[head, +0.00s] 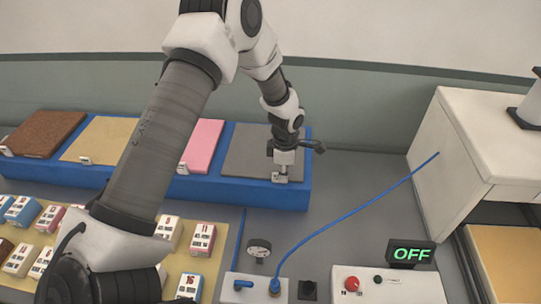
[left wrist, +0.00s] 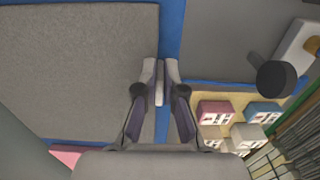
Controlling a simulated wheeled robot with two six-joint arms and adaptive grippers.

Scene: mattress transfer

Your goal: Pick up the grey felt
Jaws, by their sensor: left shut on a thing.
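The grey felt (head: 245,150) is a flat square sheet at the right end of the long blue tray (head: 240,190). It appears to lie flat in the tray, and it fills the upper left of the left wrist view (left wrist: 75,65). My left gripper (head: 282,177) points down at the felt's front right edge. In the left wrist view the fingers (left wrist: 160,82) are closed together on a small pale tab at that edge. The fingers and wrist hide part of the edge. My right gripper is in neither view.
A pink sheet (head: 203,143), a tan sheet (head: 100,138) and a brown sheet (head: 44,134) lie left of the felt. Small labelled blocks (head: 202,238) stand in front. A gauge (head: 259,248), a blue cable (head: 345,213), an OFF display (head: 411,254) and a white cabinet (head: 450,150) are to the right.

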